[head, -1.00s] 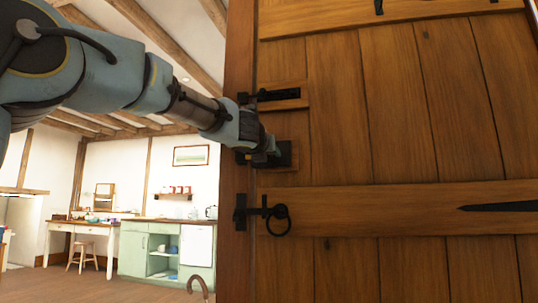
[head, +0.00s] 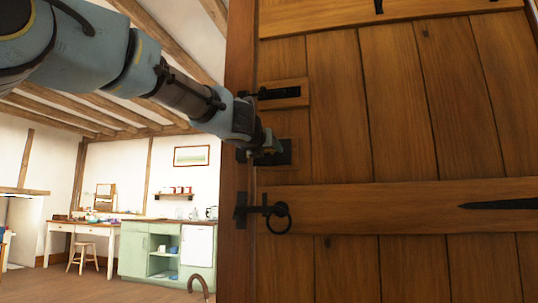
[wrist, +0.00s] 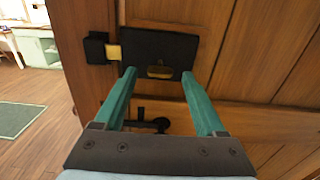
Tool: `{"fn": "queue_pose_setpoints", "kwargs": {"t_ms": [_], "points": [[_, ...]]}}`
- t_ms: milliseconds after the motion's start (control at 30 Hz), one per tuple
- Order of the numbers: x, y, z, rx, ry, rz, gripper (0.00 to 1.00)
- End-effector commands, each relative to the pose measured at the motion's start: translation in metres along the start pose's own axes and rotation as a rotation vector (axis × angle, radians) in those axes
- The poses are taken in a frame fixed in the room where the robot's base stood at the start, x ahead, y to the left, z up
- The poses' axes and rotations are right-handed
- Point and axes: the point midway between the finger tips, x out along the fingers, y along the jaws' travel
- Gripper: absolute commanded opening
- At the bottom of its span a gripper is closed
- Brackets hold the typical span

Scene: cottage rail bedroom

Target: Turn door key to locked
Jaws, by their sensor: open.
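The black door lock (head: 284,150) is on the wooden door, below a black bolt. In the wrist view the lock plate (wrist: 160,46) fills the upper middle. A small brass key end (wrist: 158,71) shows at its lower edge; its exact angle is hard to tell. A brass bolt (wrist: 113,52) spans from the lock plate to the black keeper (wrist: 95,47) on the frame. My gripper (wrist: 158,75) is open, its teal fingers on either side of the key end, apart from it in the picture. In the head view my gripper (head: 271,146) covers the left part of the lock.
A black slide bolt (head: 280,93) is above the lock, and a black ring handle (head: 279,217) hangs below on a cross rail. The door frame post (head: 238,200) stands to the left. Beyond are a green cabinet (head: 135,256), a desk and open floor.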

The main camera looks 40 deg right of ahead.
Motion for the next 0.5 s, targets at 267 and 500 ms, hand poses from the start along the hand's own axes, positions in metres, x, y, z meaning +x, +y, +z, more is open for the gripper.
{"fn": "queue_pose_setpoints", "kwargs": {"t_ms": [267,500], "points": [[-0.051,0.0,-0.001,0.001,-0.001,0.001,0.72],[-0.072,0.0,-0.001,0.0,0.0,0.0,0.72]]}}
